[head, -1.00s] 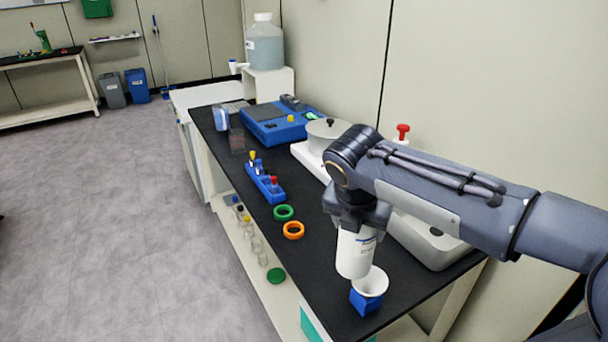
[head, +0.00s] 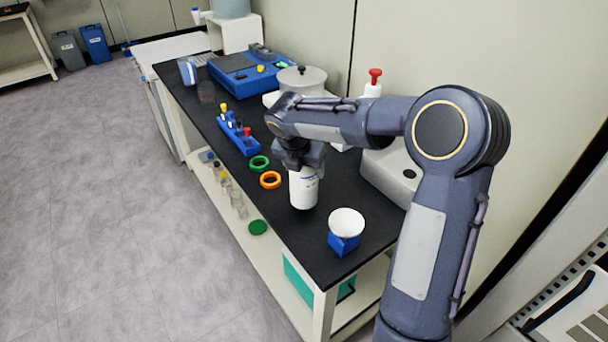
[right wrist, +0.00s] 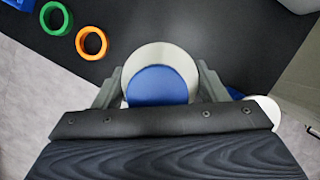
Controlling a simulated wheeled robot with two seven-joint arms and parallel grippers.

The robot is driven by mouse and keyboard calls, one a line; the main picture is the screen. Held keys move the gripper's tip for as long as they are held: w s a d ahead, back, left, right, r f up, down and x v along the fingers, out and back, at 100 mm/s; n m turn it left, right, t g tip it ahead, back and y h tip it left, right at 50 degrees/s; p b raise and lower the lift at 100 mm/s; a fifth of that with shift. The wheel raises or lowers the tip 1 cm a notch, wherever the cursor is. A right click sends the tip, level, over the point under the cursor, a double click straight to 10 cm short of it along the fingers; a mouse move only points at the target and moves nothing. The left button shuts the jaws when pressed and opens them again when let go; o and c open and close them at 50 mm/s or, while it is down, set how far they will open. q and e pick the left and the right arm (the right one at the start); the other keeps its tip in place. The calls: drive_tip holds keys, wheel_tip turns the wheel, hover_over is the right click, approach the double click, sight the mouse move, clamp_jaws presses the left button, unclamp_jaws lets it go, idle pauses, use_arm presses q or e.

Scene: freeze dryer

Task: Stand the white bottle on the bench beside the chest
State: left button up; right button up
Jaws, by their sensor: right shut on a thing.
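The white bottle (head: 303,190) is upright in my right gripper (head: 300,160), over the black bench top (head: 285,228). I cannot tell whether its base touches the bench. In the right wrist view the gripper (right wrist: 158,90) is shut around the bottle, with its blue top (right wrist: 157,86) between the fingers. A low white chest-like unit (head: 165,48) stands at the bench's far end. I cannot be sure that it is the chest. My left gripper is not in view.
A white cup-shaped dish on a blue block (head: 344,243) stands near the bench's front end. Orange (head: 270,180) and green (head: 259,163) rings and a blue rack (head: 238,135) lie left of the bottle. A pale grey box (head: 388,178) stands at the wall side.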

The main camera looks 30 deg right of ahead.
drive_tip(key=shift+f, duration=1.3)
drive_tip(key=shift+f, duration=0.1)
drive_tip(key=o, duration=1.3)
drive_tip(key=shift+s, duration=0.1)
